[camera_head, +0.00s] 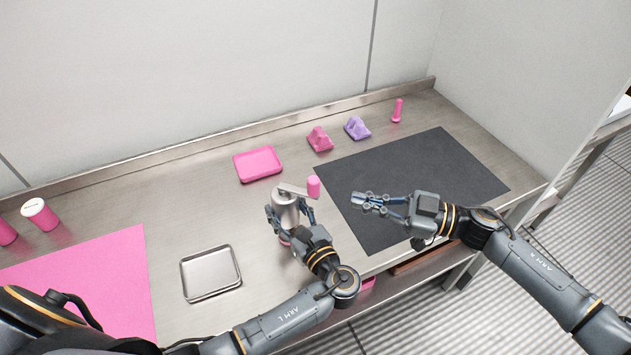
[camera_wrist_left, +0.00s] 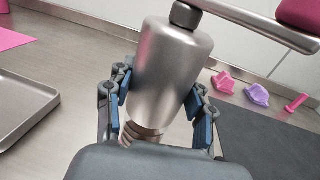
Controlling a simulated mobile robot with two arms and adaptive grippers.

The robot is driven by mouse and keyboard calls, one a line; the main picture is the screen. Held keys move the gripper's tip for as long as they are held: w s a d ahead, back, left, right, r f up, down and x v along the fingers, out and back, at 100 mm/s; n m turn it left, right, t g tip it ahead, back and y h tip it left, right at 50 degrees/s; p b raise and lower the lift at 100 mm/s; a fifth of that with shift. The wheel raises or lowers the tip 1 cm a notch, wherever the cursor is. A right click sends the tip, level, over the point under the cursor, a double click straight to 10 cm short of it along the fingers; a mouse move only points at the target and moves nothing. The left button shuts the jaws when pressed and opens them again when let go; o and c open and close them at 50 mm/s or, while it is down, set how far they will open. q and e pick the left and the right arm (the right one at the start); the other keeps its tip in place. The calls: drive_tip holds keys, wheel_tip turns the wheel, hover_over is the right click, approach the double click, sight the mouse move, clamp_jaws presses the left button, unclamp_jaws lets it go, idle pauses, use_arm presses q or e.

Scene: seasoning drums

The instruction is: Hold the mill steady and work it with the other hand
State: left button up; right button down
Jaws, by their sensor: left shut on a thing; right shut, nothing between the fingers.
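The mill (camera_head: 286,205) is a steel cylinder with a crank arm on top and a pink knob (camera_head: 313,187) at the crank's end. It stands on the steel counter. My left gripper (camera_head: 290,213) is shut around its body, one finger on each side; the left wrist view shows the mill (camera_wrist_left: 172,65) upright between the fingers, with its base partly hidden. The crank points right, toward the dark mat. My right gripper (camera_head: 358,200) is shut and empty above the dark mat, to the right of the knob and apart from it.
A dark mat (camera_head: 455,165) lies at right and a pink mat (camera_head: 110,270) at left. A metal tray (camera_head: 211,273) sits left of the mill. A pink tray (camera_head: 258,164), pink block (camera_head: 319,139), purple block (camera_head: 357,128) and pink peg (camera_head: 397,111) stand behind.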

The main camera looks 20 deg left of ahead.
drive_tip(key=w+a+r+m+g, duration=0.1)
drive_tip(key=w+m, duration=0.6)
drive_tip(key=m, duration=1.2)
drive_tip(key=shift+w+m, duration=0.3)
drive_tip(key=shift+w, duration=0.05)
drive_tip(key=s+a, duration=0.5)
drive_tip(key=a, duration=0.3)
